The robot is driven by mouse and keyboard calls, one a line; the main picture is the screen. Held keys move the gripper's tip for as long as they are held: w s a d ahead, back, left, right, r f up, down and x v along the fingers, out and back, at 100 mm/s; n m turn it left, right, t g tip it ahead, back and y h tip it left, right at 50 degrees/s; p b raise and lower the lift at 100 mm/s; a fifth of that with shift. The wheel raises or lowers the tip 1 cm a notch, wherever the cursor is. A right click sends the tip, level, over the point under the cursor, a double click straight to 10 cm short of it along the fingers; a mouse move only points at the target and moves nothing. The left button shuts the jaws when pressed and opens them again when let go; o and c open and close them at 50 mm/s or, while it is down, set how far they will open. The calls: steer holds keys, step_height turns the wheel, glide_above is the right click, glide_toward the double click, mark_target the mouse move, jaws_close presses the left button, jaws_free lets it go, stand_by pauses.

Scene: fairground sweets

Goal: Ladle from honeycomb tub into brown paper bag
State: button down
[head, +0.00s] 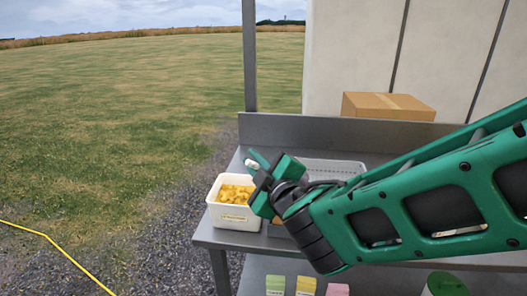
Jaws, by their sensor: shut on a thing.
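The honeycomb tub (245,222) is a white, labelled tub of yellow chunks (237,193) at the left end of the grey metal counter. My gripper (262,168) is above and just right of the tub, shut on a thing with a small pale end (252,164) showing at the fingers. This is probably the ladle's handle; its bowl cannot be made out. The brown paper bag cannot be made out; my arm covers much of the counter.
A grey perforated tray (335,168) lies behind my gripper. A cardboard box (388,107) stands beyond the counter's raised back. Green (275,285), yellow (306,286) and pink (337,290) items sit lower in front. A post (249,60) rises at the back left.

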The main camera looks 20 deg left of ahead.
step_height(320, 180, down, 6)
steer(key=s+a+n, duration=0.2)
steer(key=n, duration=0.3)
steer(key=shift+a+h, duration=0.15)
steer(key=shift+h, duration=0.15)
steer(key=shift+s+f, duration=0.1)
stand_by(0.6)
